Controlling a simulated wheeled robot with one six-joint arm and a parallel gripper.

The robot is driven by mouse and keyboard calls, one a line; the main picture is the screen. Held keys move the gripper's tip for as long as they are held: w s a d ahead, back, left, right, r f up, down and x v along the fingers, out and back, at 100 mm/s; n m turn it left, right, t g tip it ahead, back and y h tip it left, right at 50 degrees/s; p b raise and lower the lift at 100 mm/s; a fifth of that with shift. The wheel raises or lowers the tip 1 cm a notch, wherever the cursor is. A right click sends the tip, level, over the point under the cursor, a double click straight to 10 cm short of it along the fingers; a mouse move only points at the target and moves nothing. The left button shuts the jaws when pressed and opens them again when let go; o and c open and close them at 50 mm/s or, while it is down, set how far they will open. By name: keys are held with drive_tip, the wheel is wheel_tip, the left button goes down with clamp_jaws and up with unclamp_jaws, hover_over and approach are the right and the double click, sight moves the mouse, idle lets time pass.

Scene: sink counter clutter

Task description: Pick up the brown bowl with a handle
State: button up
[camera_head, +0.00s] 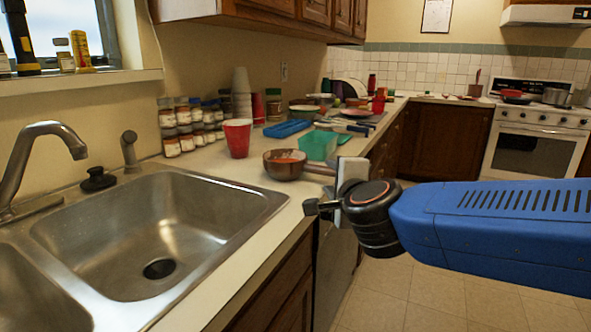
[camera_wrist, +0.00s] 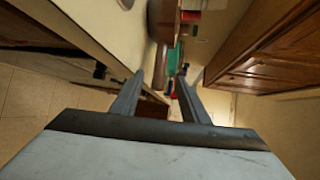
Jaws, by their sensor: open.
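The brown bowl (camera_head: 284,165) sits upright on the counter just beyond the sink's right corner, with reddish-orange inside. Its handle (camera_head: 320,170) points right toward the counter's front edge, and its end is hidden behind my gripper. My gripper (camera_head: 347,178) is by the counter's front edge, right of the bowl and nearer the camera; its fingers are mostly hidden there. In the wrist view, my gripper (camera_wrist: 160,84) is open with nothing between its two dark fingers. A brown shape at the top there may be the bowl, cut off and unclear.
A red cup (camera_head: 238,138) stands behind the bowl to the left. A blue tray (camera_head: 288,128), stacked jars (camera_head: 188,128) and more clutter fill the back. The sink (camera_head: 160,235) is at left; the floor at right is clear.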

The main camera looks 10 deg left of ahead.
sight(325, 172)
drive_tip(key=shift+x, duration=2.85)
drive_tip(key=shift+c, duration=0.2)
clamp_jaws()
